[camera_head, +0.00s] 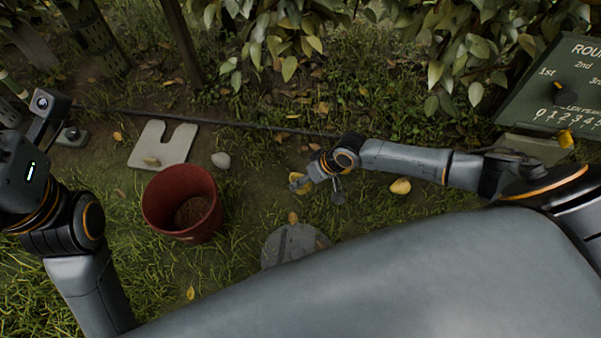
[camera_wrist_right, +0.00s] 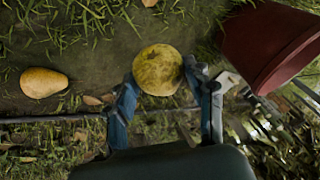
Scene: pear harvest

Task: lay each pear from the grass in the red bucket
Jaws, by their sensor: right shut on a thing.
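The red bucket (camera_head: 158,208) stands upright on the grass left of centre in the head view; dark brown shows inside it, and I make out no pear there. Its outer wall also shows in the right wrist view (camera_wrist_right: 262,45). My right gripper (camera_wrist_right: 165,92) is shut on a yellow-green speckled pear (camera_wrist_right: 158,68), held between its two fingers. In the head view this gripper (camera_head: 302,184) is right of the bucket, apart from it. Another yellow pear (camera_head: 400,186) lies on the grass below my right forearm; it also shows in the right wrist view (camera_wrist_right: 43,83). My left gripper (camera_head: 70,134) is at the far left, its fingers unclear.
A pale notched slab (camera_head: 150,141) and a whitish stone (camera_head: 221,160) lie behind the bucket. A round grey stone slab (camera_head: 285,246) lies right of it. A dark scoreboard (camera_head: 555,95) stands at the right. Leafy branches (camera_head: 460,50) hang at the top. Fallen yellow leaves are scattered about.

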